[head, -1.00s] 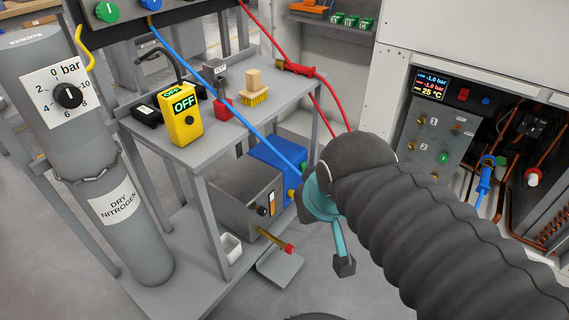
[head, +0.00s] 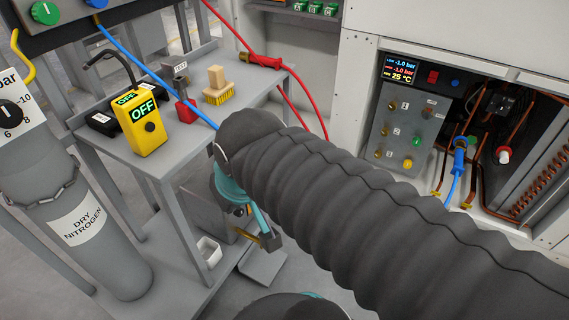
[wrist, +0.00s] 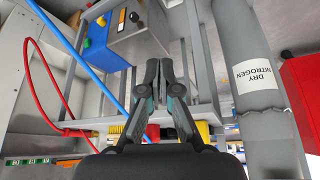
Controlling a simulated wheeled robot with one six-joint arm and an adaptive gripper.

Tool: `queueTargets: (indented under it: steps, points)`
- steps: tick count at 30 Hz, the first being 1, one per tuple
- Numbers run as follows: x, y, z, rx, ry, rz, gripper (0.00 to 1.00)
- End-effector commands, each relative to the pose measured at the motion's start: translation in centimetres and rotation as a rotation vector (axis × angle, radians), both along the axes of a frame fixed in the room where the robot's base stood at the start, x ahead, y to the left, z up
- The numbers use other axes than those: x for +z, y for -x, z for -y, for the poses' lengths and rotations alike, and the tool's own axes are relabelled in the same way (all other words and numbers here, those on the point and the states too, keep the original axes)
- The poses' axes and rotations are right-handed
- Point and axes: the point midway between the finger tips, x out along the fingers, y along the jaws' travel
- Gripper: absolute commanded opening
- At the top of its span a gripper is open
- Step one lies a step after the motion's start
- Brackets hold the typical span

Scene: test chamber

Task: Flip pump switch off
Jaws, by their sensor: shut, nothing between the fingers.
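The pump is a grey box with a blue part; it shows in the wrist view (wrist: 122,47), upside down, at upper left of my gripper. Its front carries a small black switch (wrist: 134,17) beside an orange-and-white strip (wrist: 122,20). I cannot tell the switch's position. In the head view the pump (head: 200,192) sits on the cart's lower shelf, mostly hidden behind my arm, and its switch is hidden. My gripper (wrist: 158,66) is shut and empty, apart from the switch. In the head view part of it shows by the pump (head: 270,239).
The cart's top (head: 175,140) holds a yellow device marked OFF (head: 145,124) and a brush (head: 217,88). A nitrogen cylinder (head: 95,235) stands at left. A blue hose (head: 130,60) and a red hose (head: 311,110) hang close to my arm.

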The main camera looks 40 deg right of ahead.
Motion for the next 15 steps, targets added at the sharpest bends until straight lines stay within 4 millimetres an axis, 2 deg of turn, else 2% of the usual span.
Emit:
queueTargets:
  steps: [8, 15]
  points:
    - [-4.6, -2.8, 5.6, -0.255, -0.081, -0.192, 0.0]
    - [-9.0, -5.6, 10.9, -0.522, -0.247, -0.325, 0.0]
